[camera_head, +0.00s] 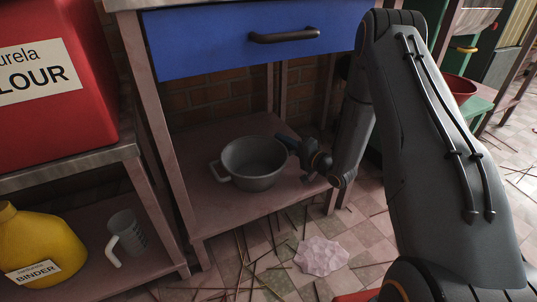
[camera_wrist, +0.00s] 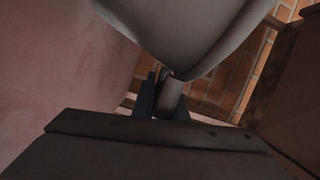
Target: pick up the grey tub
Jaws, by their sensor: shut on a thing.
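The grey tub (camera_head: 254,181) is a round, open bowl-like vessel with a loop handle at its left side. It sits upright on the low shelf (camera_head: 262,208) under the blue drawer, and I cannot tell if it is lifted at all. My gripper (camera_head: 291,145) is at the tub's right side, shut on its right-hand handle, which my gripper mostly hides in the head view. In the wrist view the tub's pale grey wall (camera_wrist: 195,30) fills the top. My gripper's dark fingers (camera_wrist: 164,98) close on the grey handle there.
The blue drawer (camera_head: 215,45) hangs above the shelf, with wooden legs at the sides. A yellow binder jug (camera_head: 40,240) and a grey mug (camera_head: 127,236) stand on the left shelf. Thin sticks and a pinkish flat lump (camera_head: 321,256) lie on the tiled floor.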

